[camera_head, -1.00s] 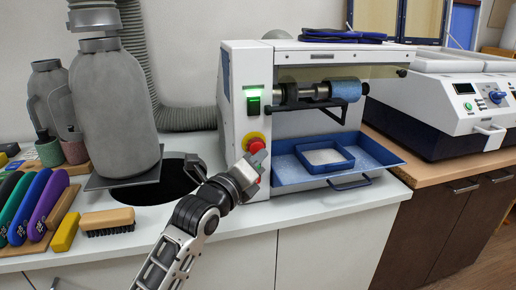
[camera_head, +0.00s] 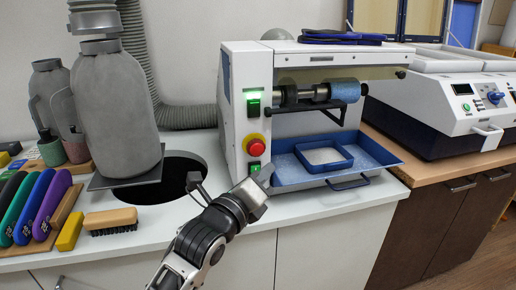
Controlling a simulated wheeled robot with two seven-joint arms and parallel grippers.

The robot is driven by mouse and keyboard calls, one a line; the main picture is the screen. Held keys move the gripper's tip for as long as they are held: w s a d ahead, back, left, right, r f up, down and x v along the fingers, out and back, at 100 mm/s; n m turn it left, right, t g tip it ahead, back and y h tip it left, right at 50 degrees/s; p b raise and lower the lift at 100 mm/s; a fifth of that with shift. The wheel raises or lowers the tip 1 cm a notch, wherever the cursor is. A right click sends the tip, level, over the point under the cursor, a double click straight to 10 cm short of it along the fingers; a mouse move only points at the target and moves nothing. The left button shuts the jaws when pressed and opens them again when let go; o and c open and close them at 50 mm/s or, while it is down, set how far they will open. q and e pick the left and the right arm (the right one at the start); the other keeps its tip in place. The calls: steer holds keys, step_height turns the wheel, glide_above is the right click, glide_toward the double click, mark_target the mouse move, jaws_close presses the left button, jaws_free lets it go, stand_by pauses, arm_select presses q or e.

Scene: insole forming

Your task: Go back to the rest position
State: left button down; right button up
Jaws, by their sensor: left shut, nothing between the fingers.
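My left gripper (camera_head: 264,174) is shut and empty. It is in front of the lower left corner of the white grinding machine (camera_head: 232,130), just below the machine's buttons. Its arm comes up from the bottom of the view. The red stop button (camera_head: 255,145) on its yellow ring is in full view above the gripper, and a green switch (camera_head: 253,107) sits higher up under a lit green lamp. The gripper's tip overlaps the machine's lower edge in the picture; I cannot tell whether they touch. My right gripper is not in view.
A blue tray (camera_head: 375,150) juts out right of the gripper. A dark round hole (camera_head: 150,188) in the white worktop lies to the left, beside a grey canister (camera_head: 115,100). A brush (camera_head: 110,220) and several coloured tools lie further left.

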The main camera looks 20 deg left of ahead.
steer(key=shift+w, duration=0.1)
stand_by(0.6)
arm_select(q)
steer(key=s+f+n+g, duration=0.4)
steer(key=s+f+n, duration=0.7)
steer(key=f+n, duration=0.2)
steer(key=s+f+n+g+y, duration=0.1)
steer(key=s+f+n+g, duration=0.3)
steer(key=s+f+n, duration=0.7)
step_height(320, 180, down, 6)
steer(key=shift+s+d+r+n, duration=0.3)
steer(key=shift+d+n, duration=0.1)
steer(key=shift+n, duration=0.6)
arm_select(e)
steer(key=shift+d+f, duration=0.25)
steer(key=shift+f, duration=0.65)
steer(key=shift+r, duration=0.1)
